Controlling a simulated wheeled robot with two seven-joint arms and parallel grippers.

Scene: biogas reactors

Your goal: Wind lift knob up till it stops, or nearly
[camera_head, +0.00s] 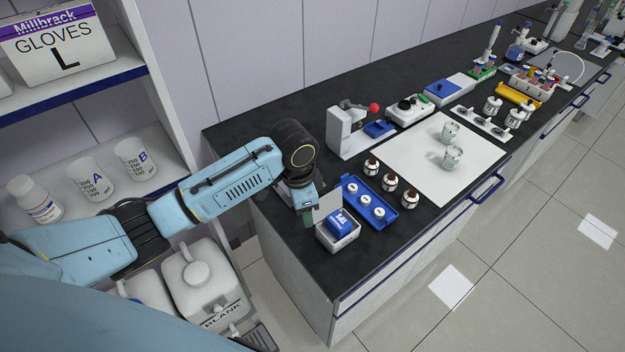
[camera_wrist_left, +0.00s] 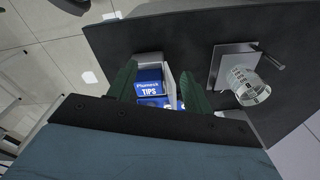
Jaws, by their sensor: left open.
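In the left wrist view, a square metal plate (camera_wrist_left: 216,64) on the black bench carries a clear glass beaker (camera_wrist_left: 248,88) with dark markings. A short dark rod with a knob-like end (camera_wrist_left: 274,62) sticks out beside it; I cannot tell for sure that it is the lift knob. My left gripper (camera_wrist_left: 158,80) is open, its green fingers apart, pointing at a tips box, with the plate off to its right. In the head view my left gripper (camera_head: 307,214) is over the bench's near left end. The plate and beaker cannot be made out there. My right gripper is out of view.
A white bin (camera_head: 339,246) holds blue tips boxes (camera_head: 341,223) close to the gripper. A blue tray (camera_head: 386,216) of white-capped pots and several brown bottles (camera_head: 390,180) stand beside it. A white mat (camera_head: 425,150) carries two glass beakers. Shelves stand at left.

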